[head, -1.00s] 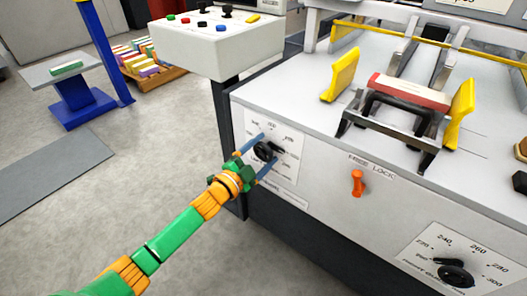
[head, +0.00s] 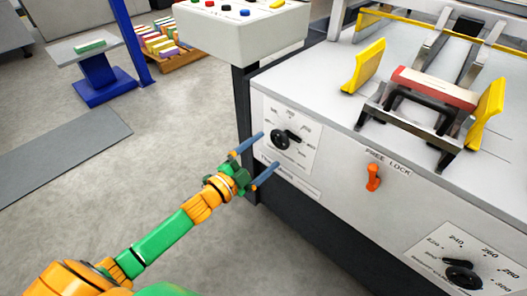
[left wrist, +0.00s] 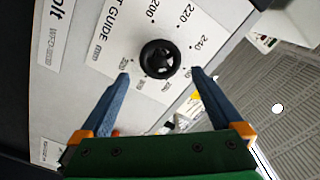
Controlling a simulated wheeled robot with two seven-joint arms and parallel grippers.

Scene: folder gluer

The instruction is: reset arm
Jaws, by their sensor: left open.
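My left gripper (head: 254,164) is open and empty, with its blue fingers apart, just in front of and below the black dial knob (head: 282,138) on the machine's front panel. In the left wrist view the knob (left wrist: 160,60) lies beyond the fingertips of the gripper (left wrist: 162,72), apart from them. The dial plate is white and carries printed numbers. My left arm comes in from the lower left. My right gripper does not show.
An orange lever (head: 373,177) labelled LOCK sits right of the dial. A second dial knob (head: 462,274) is at the lower right. A control box (head: 243,32) with buttons stands at the back. Bare floor (head: 190,120) lies left of the machine.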

